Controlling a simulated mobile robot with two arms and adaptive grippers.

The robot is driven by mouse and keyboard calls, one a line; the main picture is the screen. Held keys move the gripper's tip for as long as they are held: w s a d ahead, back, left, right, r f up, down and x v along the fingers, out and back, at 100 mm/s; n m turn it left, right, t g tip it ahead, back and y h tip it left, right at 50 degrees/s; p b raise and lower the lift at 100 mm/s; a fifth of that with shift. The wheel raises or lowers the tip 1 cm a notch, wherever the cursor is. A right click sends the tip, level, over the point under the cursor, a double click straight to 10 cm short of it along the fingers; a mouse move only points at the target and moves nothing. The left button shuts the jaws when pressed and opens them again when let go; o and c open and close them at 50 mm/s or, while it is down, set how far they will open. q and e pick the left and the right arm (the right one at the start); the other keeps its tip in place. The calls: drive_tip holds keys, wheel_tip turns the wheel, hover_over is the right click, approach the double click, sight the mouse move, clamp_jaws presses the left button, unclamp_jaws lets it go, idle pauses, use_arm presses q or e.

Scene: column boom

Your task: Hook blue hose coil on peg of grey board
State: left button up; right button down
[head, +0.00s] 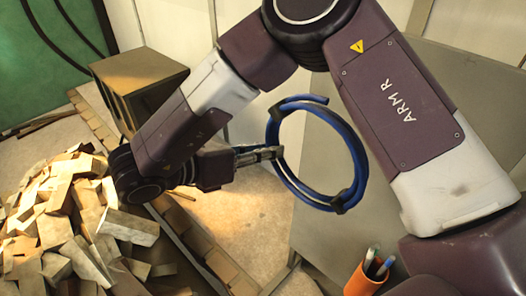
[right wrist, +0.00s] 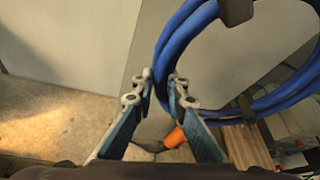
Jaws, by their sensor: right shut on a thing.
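The blue hose coil (head: 357,150) is a ring of several loops with dark bands around it. My right gripper (head: 272,153) is shut on the left side of the coil in the head view and holds it up in the air. In the right wrist view the coil (right wrist: 182,42) passes between the two fingertips (right wrist: 160,88) and fills the upper right. A large flat grey panel (head: 310,232) lies behind the coil. I cannot tell whether it is the grey board, and no peg shows. My left gripper is not in view.
A heap of wooden blocks (head: 75,215) lies at the left, near a brown box (head: 135,85). An orange cup with pens (head: 366,280) stands at the bottom right. My right arm covers much of the upper right. Pale floor (head: 265,215) is clear below the gripper.

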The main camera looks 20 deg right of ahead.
drive_tip(key=w+r+b+x, duration=0.1)
drive_tip(key=w+x, duration=0.1)
drive_tip(key=x, duration=1.2)
drive_tip(key=shift+r+b, duration=0.2)
drive_tip(key=shift+b, duration=0.2)
idle(1.3)
idle(0.6)
drive_tip(key=c, duration=1.8)
unclamp_jaws()
drive_tip(key=shift+c, duration=0.2)
drive_tip(key=shift+a, duration=0.1)
